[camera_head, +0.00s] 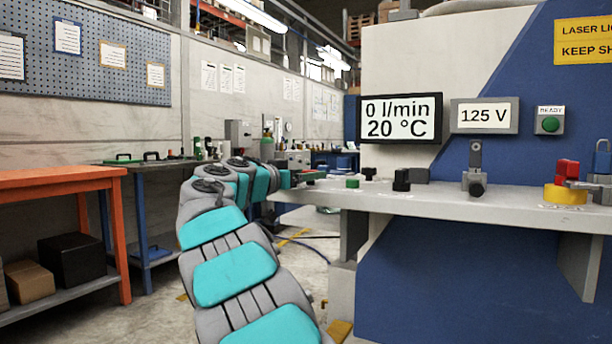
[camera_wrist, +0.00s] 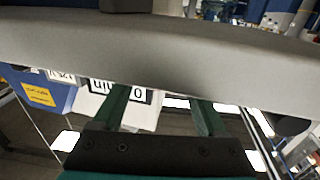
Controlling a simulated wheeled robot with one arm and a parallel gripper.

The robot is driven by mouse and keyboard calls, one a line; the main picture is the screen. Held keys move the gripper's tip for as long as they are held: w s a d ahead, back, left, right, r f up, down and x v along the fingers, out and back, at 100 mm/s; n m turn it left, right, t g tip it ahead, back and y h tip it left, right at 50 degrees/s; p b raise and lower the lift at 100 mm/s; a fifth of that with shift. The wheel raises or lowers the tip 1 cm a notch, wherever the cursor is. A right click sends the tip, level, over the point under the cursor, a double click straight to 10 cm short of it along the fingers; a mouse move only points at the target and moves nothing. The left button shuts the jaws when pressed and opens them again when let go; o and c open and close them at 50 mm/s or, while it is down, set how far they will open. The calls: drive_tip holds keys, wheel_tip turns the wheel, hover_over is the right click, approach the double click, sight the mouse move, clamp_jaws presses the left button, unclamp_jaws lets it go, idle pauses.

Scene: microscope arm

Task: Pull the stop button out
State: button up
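A red block-shaped part (camera_head: 567,169) sits above a round yellow base (camera_head: 565,195) at the right end of the counter in the head view. These are the stop button's likely colours, but its exact shape is unclear. My gripper (camera_head: 306,178) is at the counter's left end, far left of the red part and apart from it. In the wrist view my gripper (camera_wrist: 160,98) has its two green fingers spread, with no object visible between them. A grey band crosses above the fingers there and may hide their tips. The red part is not visible in the wrist view.
The grey counter (camera_head: 430,203) carries a green-topped piece (camera_head: 352,183), black knobs (camera_head: 402,180) and a grey upright lever (camera_head: 475,168). A flow display (camera_head: 399,118), a voltage display (camera_head: 484,116) and a green READY button (camera_head: 550,124) are on the wall. An orange bench (camera_head: 65,178) stands left.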

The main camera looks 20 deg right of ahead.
clamp_jaws()
idle(0.4)
